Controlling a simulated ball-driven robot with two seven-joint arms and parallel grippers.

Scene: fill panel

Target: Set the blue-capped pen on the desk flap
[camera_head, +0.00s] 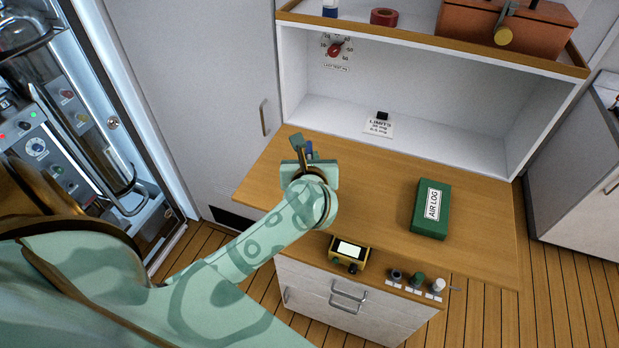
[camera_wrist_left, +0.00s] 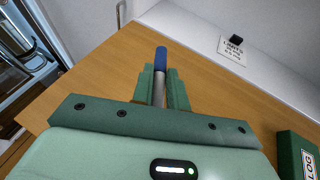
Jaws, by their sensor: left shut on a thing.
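The blue-capped pen (camera_wrist_left: 161,61) is between the two fingers of my left gripper (camera_wrist_left: 163,88) in the left wrist view. Its blue cap points away from the gripper and its grey body runs back between the fingers. In the head view my left gripper (camera_head: 301,150) is over the far left part of the wooden desk flap (camera_head: 370,200), and a bit of the blue cap (camera_head: 309,148) shows beside a finger. The gripper is shut on the pen. I cannot tell whether the pen touches the flap. My right gripper is not in view.
A green AIR LOG box (camera_head: 431,209) lies on the flap's right. A yellow device (camera_head: 349,253) and several small knobs (camera_head: 417,280) are at the front edge. The flap's middle is clear.

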